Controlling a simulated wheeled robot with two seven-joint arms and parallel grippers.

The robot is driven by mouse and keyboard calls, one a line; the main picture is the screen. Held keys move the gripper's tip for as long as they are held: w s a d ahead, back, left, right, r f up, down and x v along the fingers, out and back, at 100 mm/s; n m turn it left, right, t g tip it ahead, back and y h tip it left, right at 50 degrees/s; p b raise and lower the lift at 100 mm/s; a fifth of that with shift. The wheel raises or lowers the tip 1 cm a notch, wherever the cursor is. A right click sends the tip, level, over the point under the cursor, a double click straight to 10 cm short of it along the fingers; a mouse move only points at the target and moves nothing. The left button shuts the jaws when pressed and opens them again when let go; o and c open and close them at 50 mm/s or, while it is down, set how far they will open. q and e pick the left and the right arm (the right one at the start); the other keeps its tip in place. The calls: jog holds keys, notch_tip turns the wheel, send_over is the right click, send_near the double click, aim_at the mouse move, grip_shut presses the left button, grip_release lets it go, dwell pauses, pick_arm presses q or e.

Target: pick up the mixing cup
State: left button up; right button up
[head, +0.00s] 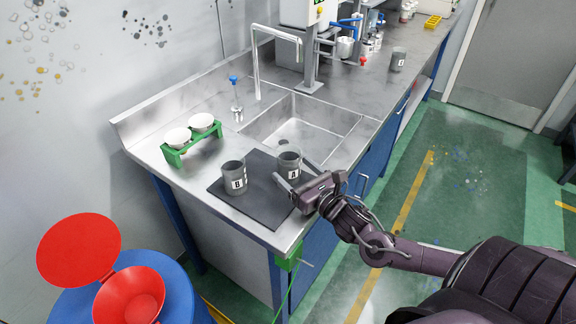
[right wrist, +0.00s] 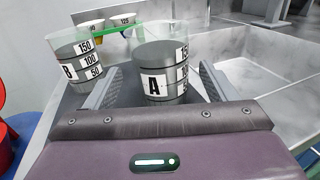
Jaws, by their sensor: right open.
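Two grey mixing cups stand upright on a dark mat (head: 262,199) on the steel counter. The left cup (head: 234,178) is labelled B and also shows in the right wrist view (right wrist: 73,55). The cup by the sink (head: 289,163) is labelled A in the right wrist view (right wrist: 160,62), with printed measuring marks. My right gripper (head: 292,181) is open, with its fingers on either side of cup A. A gap shows between the fingers and the cup. My left gripper is not in view.
A green rack (head: 190,143) with white bowls stands behind the mat, and a sink (head: 300,128) lies beyond cup A. Another grey cup (head: 398,60) stands farther along the counter. A blue bin with a red funnel (head: 130,296) stands at lower left.

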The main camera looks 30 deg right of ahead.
jog(key=shift+w+r, duration=0.1)
jog(key=shift+w, duration=0.35)
jog(key=w+p, duration=0.1)
jog(key=w, duration=0.2)
jog(key=shift+w, duration=0.2)
jog(key=shift+w+a, duration=0.1)
jog(key=shift+w, duration=0.4)
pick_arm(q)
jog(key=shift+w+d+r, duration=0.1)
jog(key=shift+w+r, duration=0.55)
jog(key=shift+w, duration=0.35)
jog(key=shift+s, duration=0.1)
pick_arm(e)
jog(key=shift+c, duration=0.5)
jog(key=shift+c, duration=1.1)
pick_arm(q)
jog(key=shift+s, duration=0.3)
pick_arm(e)
jog(key=c, duration=0.8)
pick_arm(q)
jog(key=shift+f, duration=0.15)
pick_arm(e)
notch_tip(320, 180, up, 20)
jog(key=shift+f, duration=0.1)
